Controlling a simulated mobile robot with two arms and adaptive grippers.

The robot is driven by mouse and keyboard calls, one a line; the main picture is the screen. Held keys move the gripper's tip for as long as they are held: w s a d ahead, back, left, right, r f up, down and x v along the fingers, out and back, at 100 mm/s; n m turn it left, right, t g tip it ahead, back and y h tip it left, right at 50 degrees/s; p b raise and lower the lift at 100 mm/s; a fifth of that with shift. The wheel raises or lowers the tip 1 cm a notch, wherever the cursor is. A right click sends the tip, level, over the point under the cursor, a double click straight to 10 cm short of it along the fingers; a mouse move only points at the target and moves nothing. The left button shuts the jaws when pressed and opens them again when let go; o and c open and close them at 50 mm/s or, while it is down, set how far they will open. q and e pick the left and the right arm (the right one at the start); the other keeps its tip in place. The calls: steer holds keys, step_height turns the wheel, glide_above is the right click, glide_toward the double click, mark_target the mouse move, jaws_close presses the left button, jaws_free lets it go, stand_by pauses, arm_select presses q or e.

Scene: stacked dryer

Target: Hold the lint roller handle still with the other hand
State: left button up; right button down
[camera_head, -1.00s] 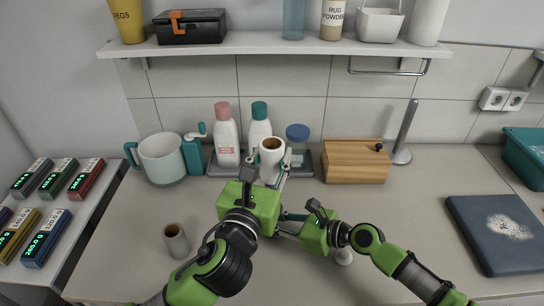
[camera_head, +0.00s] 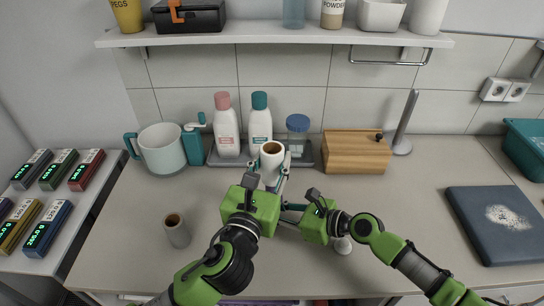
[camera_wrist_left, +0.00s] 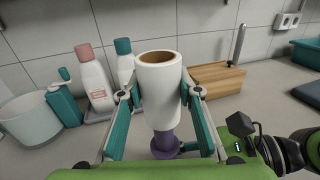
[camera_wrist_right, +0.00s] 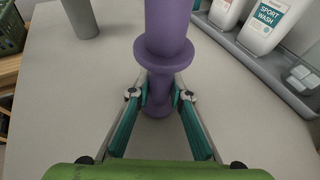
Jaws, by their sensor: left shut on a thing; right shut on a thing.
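The lint roller stands upright, with a white roll (camera_head: 272,165) on top and a purple handle (camera_wrist_left: 165,142) below. My left gripper (camera_wrist_left: 160,95) is shut around the white roll, one finger on each side. It shows near the middle of the bench in the head view (camera_head: 270,185). My right gripper (camera_wrist_right: 160,95) is shut on the narrow part of the purple handle, below its wide collar. In the head view my left gripper hides most of the handle and the right fingertips.
A grey-brown tube (camera_head: 177,231) stands at the left. Behind are a pitcher (camera_head: 162,152), bottles (camera_head: 227,130) on a grey tray (camera_head: 306,153) and a wooden box (camera_head: 356,153). A dark board (camera_head: 497,226) lies right. A small white object (camera_head: 343,246) sits below my right arm.

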mark_target(270, 185)
arm_select(q)
steer(key=shift+f, duration=0.1)
steer(key=shift+f, duration=1.9)
steer(key=shift+f, duration=0.15)
steer(key=shift+f, duration=1)
steer(key=o, duration=1.1)
steer(key=shift+o, duration=0.2)
